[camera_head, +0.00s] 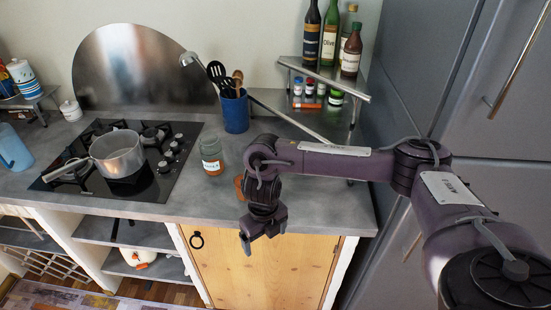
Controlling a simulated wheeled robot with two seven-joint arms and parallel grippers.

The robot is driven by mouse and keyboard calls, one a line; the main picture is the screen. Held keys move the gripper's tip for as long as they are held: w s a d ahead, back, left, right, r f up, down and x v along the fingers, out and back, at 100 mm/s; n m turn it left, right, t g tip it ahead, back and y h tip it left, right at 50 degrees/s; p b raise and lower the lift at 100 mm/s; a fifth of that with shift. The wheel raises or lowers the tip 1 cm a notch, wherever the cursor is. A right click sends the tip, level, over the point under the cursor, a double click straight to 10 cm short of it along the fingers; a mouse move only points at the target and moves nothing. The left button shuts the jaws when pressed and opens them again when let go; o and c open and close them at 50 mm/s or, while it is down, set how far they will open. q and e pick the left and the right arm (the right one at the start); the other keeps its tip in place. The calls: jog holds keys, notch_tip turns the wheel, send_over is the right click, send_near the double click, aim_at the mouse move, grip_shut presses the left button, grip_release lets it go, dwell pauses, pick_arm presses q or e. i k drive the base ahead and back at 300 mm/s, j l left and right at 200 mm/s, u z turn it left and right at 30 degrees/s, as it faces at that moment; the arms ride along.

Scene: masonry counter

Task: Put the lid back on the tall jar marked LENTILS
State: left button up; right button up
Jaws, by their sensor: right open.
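A glass jar (211,152) with a pale label and orange-brown contents stands upright on the grey counter, right of the hob. Its top shows no lid. The label is too small to read surely. A brown, rounded thing (239,187), perhaps the lid, lies on the counter to the jar's right, partly hidden by my right arm. My right gripper (262,240) is open and empty, pointing down at the counter's front edge, in front and to the right of the jar. My left gripper is not in view.
A blue utensil pot (235,112) stands behind the jar. A metal pan (118,154) sits on the black hob (160,182). A corner shelf (325,80) with bottles and small jars stands at the back right. The counter (325,203) is bare at front right.

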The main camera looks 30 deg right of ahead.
aim_at(210, 146)
jog(key=i+l, duration=0.95)
jog(key=l, duration=0.15)
